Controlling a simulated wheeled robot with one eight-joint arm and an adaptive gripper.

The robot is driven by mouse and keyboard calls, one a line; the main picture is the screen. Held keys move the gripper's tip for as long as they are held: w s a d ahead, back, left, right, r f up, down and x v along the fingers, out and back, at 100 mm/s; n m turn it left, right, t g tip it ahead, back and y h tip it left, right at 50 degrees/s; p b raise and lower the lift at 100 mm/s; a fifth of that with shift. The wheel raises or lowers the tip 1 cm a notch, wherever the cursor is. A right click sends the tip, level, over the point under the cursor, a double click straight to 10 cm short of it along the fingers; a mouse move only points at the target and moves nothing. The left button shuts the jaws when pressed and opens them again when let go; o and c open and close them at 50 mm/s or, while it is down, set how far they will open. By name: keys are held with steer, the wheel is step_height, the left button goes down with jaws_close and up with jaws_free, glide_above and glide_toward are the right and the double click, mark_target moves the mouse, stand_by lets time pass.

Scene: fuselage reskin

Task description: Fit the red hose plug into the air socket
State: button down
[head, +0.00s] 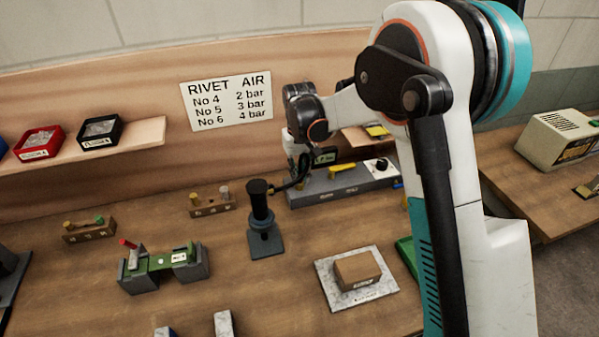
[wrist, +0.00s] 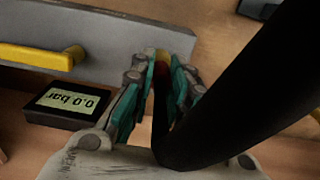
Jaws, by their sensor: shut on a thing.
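My gripper (wrist: 163,78) is at the front of the grey air unit (wrist: 110,38), and its teal-padded fingers are closed around the red hose plug (wrist: 170,84). Only a dark red sliver of the plug shows between the pads. The thick black hose (wrist: 235,85) crosses in front and hides the rest. A yellow piece (wrist: 163,62) shows just past the fingertips against the unit; it may be the air socket, but I cannot tell whether the plug is inside it. In the head view the air unit (head: 320,188) stands at the back of the bench, with my gripper at its left end.
A gauge reading 0.0 bar (wrist: 68,105) and a yellow lever (wrist: 40,56) are left of my gripper in the wrist view. The hose runs near a black upright tool (head: 261,210). A small rack (head: 212,205) and a green-topped fixture (head: 165,262) stand farther left.

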steer(key=shift+f, duration=0.45)
steer(key=c, duration=1.5)
jaws_free()
steer(key=shift+o, duration=0.2)
steer(key=shift+r, duration=0.1)
steer(key=shift+r+p, duration=1.1)
steer(key=shift+r, duration=1.35)
steer(key=shift+d+r, duration=0.1)
